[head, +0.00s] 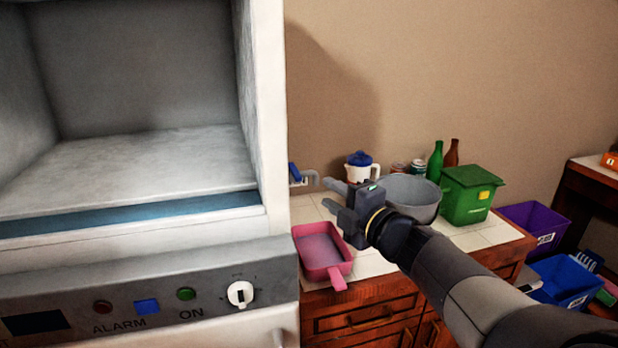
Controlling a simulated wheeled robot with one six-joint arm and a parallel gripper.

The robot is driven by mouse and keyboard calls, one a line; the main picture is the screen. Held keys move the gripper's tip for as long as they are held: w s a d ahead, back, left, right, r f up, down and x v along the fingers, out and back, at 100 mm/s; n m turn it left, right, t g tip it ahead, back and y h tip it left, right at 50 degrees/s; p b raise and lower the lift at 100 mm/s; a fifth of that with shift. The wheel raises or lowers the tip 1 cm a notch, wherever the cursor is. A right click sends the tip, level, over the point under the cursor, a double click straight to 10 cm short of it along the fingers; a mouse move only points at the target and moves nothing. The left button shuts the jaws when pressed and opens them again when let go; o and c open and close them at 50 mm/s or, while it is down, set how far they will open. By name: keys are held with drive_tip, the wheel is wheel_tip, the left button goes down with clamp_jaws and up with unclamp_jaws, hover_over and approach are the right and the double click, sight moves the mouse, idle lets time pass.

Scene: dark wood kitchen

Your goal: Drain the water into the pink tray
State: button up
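The pink tray (341,269) sits on the white tiled counter beside the large grey machine, with its short handle pointing toward the front edge. Its inside looks greyish, and I cannot tell whether it holds water. A small grey spout with a blue part (296,176) shows at the machine's right side, behind the tray. My gripper (326,193) is above and behind the tray in the picture, pointing left. Its two fingers are apart with nothing visible between them. No running water is visible.
A grey pot (418,203) is partly hidden behind my gripper. A white jug with a blue lid (360,169), a green bottle (436,163), a brown bottle (452,154) and a green bin (466,200) stand behind. The grey machine (130,270) fills the left.

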sight(297, 174)
drive_tip(key=shift+n+g+y, duration=0.3)
drive_tip(key=shift+n, duration=0.2)
drive_tip(key=p+x, duration=0.1)
drive_tip(key=x, duration=1)
drive_tip(key=shift+w+a+f, duration=0.1)
drive_tip(key=shift+w+a, duration=0.05)
drive_tip(key=shift+a, duration=0.2)
drive_tip(key=shift+c, duration=0.3)
clamp_jaws()
